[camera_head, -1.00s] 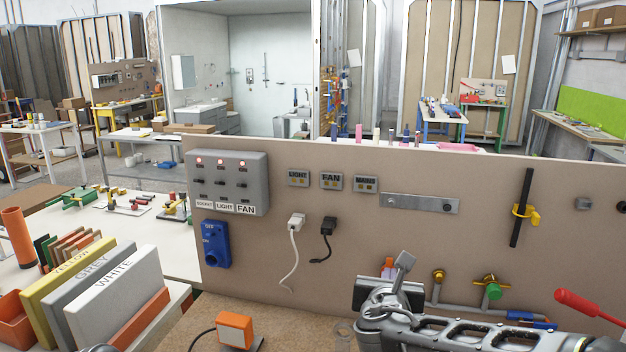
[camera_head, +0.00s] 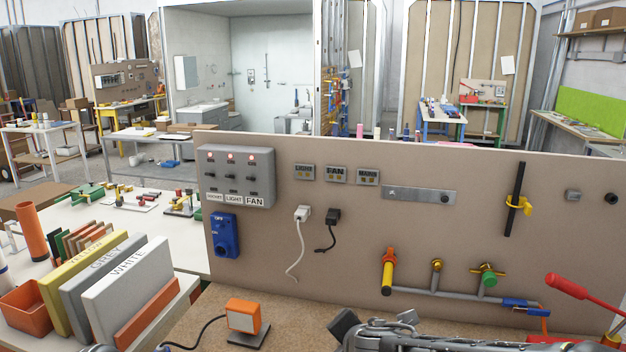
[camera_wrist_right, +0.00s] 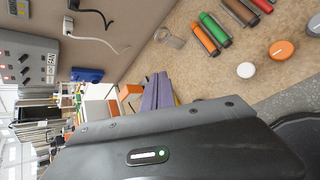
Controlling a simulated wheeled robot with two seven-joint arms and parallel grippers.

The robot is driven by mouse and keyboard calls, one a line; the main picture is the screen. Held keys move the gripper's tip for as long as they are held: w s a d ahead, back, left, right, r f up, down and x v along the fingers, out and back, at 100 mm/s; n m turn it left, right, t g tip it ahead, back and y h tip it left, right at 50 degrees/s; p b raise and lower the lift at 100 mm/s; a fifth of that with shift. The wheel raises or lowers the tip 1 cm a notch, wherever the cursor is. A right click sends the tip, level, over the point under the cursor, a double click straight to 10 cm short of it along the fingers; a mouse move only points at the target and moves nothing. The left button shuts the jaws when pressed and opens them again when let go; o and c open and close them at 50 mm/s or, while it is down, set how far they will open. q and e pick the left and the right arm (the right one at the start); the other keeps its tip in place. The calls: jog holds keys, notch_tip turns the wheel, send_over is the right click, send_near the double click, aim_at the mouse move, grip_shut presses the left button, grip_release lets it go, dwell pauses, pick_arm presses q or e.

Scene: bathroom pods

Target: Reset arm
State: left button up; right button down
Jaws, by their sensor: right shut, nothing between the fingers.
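My right arm comes in from the bottom right of the head view, low in front of the upright board (camera_head: 330,230). The dark end of my right gripper (camera_head: 345,325) is over the brown worktop, apart from the board. In the right wrist view its dark body fills the bottom, with what look like shut purple fingertips (camera_wrist_right: 157,92) and nothing held. My left gripper is not clearly in view.
The board carries a grey switch box (camera_head: 237,177), a blue socket (camera_head: 225,235) and pipes with a yellow-orange valve (camera_head: 387,275). An orange lamp (camera_head: 243,316) stands left of my gripper.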

jog(key=s+a+f+m+g+y+b, duration=0.2)
jog(key=s+f+m, duration=0.3)
jog(key=f, duration=0.4)
jog(key=s+a+f+m+g+y+b, duration=0.1)
jog(key=s+a+f+m+g, duration=0.15)
jog(key=f+m, duration=0.5)
jog(key=s+a+f+m+g+y+b, duration=0.25)
jog(key=s+f+m, duration=0.2)
jog(key=f, duration=0.65)
jog(key=s+d+f+m+g+h+b, duration=0.1)
jog(key=s+d+f+m+b, duration=0.1)
jog(key=s+f+m, duration=0.4)
jog(key=s+d+f+m+g+h+b, duration=0.1)
jog(key=s+d+f+m, duration=0.4)
jog(key=s+f, duration=0.5)
notch_tip(320, 180, down, 6)
jog(key=shift+s+d+f+m+g+b, duration=0.2)
jog(key=shift+d+m+g+b, duration=0.15)
jog(key=shift+b, duration=0.3)
jog(key=shift+a, duration=0.15)
